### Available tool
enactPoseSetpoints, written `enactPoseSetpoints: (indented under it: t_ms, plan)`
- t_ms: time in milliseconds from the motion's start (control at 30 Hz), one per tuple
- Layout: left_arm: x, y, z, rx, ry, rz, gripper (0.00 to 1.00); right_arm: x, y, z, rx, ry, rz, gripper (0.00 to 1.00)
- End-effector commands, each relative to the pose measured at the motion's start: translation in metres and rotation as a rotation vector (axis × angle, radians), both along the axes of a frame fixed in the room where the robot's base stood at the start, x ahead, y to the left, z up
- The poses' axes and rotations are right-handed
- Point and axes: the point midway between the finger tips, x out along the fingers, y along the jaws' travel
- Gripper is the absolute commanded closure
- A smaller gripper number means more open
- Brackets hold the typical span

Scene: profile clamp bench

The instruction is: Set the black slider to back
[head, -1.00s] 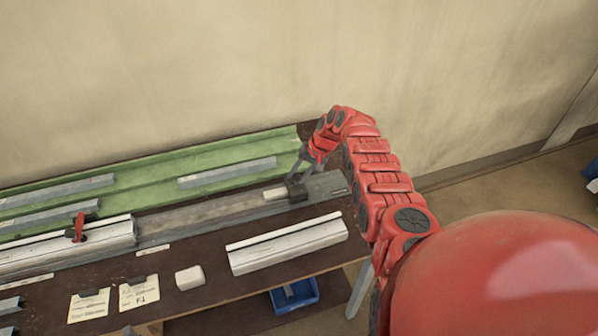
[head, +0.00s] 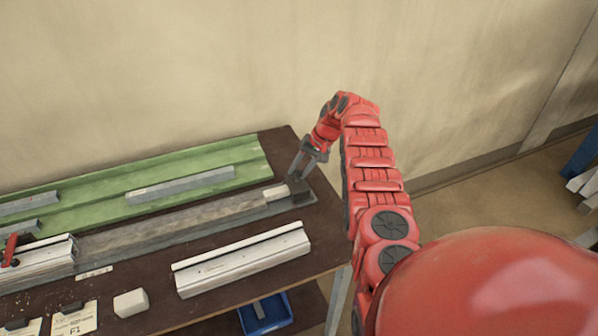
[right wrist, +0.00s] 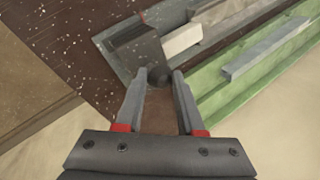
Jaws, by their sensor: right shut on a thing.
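The black slider (head: 299,188) is a dark block near the right end of a long grey rail (head: 170,226). A short pale block (head: 276,192) sits against its left side. My right gripper (head: 303,164) reaches down onto the slider from above. In the right wrist view the slider (right wrist: 136,52) has a dark round knob (right wrist: 160,75) between the fingertips of my right gripper (right wrist: 158,80); the gripper is shut on this knob. The fingers hide part of the slider in the head view. My left gripper is not in view.
A green channel (head: 90,195) with grey bars lies behind the rail. A white profile (head: 245,262) lies in front, beside a pale block (head: 130,303). A red-levered clamp (head: 12,250) is at left. A blue bin (head: 265,315) is below the bench. The bench's right end is bare.

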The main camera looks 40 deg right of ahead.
Motion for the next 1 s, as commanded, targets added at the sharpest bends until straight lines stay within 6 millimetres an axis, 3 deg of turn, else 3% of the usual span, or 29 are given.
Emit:
enactPoseSetpoints:
  t_ms: [100,133,300,733,867,1000]
  plan:
    - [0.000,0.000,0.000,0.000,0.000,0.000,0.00,0.000,-0.005,0.002,-0.007,-0.004,-0.008,1.00]
    - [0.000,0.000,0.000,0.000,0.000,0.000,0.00,0.000,-0.005,0.002,-0.007,-0.003,-0.009,0.61]
    - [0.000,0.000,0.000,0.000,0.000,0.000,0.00,-0.001,-0.004,0.001,-0.005,-0.003,-0.007,0.32]
    - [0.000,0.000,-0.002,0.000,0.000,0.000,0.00,-0.001,-0.006,0.007,-0.004,-0.004,-0.006,0.32]
    - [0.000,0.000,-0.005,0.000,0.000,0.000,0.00,-0.005,-0.011,0.021,-0.006,-0.007,-0.004,0.32]
    - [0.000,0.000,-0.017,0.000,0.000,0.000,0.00,-0.016,-0.024,0.051,-0.008,-0.009,-0.007,0.32]
